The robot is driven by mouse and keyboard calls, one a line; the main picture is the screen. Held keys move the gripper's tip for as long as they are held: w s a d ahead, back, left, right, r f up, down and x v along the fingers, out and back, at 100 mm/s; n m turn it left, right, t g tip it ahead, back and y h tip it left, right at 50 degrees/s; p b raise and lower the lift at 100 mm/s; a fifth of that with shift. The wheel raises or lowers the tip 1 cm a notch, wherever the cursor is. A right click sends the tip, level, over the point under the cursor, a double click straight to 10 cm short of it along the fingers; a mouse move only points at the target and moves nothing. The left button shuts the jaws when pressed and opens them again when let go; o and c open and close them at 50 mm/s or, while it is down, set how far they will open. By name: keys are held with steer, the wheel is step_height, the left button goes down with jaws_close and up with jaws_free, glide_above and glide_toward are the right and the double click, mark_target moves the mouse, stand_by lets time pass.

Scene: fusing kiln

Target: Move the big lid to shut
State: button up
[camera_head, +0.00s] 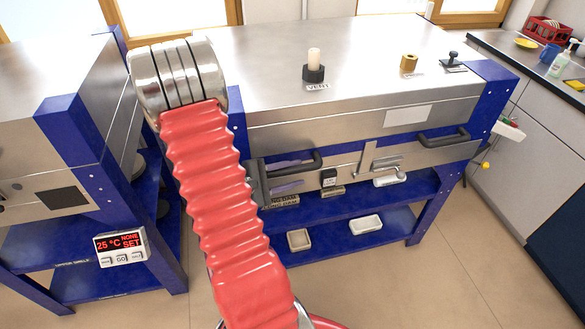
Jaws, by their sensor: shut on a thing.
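The big lid (300,95) is the broad steel top of the kiln in the middle. It lies flat or nearly so; I cannot tell whether a thin gap is left along its front. Two dark bar handles are on the front: a left handle (312,161) and a right handle (443,138). My gripper (296,174) is at the left handle, with purplish fingers around the bar, shut on it. My red-sleeved arm hides the left end of the kiln front.
A vent plug (314,73), a brass cylinder (409,63) and a black knob (453,61) stand on the lid. A latch (368,160) is on the front. Small trays (366,225) sit on the blue lower shelf. Another kiln (70,130) stands left; a counter (500,60) stands right.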

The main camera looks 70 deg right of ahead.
steer(key=shift+o, duration=1.4)
steer(key=shift+f, duration=0.1)
steer(key=shift+d, duration=0.1)
steer(key=shift+w+r, duration=0.1)
steer(key=shift+r, duration=0.1)
steer(key=shift+w+a+r, duration=0.2)
steer(key=shift+w+a, duration=0.2)
steer(key=shift+a, duration=0.1)
steer(key=v, duration=1.2)
steer(key=shift+w+a, duration=0.1)
steer(key=shift+a, duration=0.1)
steer(key=shift+f, duration=0.1)
